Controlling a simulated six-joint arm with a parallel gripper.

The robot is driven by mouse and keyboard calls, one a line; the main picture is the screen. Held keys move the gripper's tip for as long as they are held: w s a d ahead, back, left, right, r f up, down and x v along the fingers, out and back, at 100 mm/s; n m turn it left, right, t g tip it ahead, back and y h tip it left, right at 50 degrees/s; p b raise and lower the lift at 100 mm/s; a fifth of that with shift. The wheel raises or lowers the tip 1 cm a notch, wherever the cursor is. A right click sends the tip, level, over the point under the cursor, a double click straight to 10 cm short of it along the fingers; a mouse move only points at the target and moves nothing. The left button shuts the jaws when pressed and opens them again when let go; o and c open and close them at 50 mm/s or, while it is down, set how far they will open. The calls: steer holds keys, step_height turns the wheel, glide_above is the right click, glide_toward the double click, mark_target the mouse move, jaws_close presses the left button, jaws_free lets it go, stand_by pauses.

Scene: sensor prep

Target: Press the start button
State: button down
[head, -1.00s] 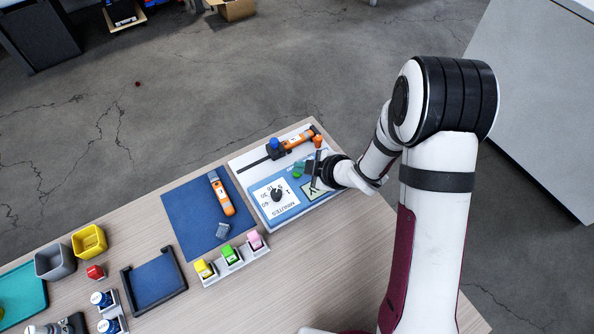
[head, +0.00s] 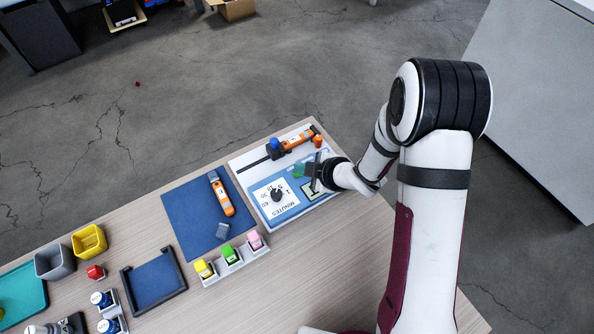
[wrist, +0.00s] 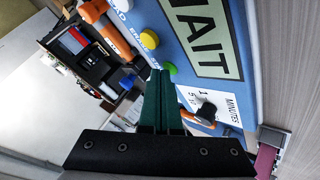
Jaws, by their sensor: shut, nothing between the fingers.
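The control panel (head: 245,161) lies on the table's far right part, with a blue face and a white dial label. In the wrist view a round green button (wrist: 171,69) sits on the blue face, next to a yellow one (wrist: 149,41). A display reading "WAIT" (wrist: 205,40) is beside them. My gripper (head: 310,174) is over the panel near the display and green button. In the wrist view my gripper (wrist: 160,73) is shut and empty, its tips close beside the green button. I cannot tell whether they touch it.
A blue mat (head: 190,215) with another orange tool (head: 221,194) lies left.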

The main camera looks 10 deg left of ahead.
mark_target(301, 177)
steer(key=shift+r, duration=0.8)
steer(key=shift+r, duration=2.55)
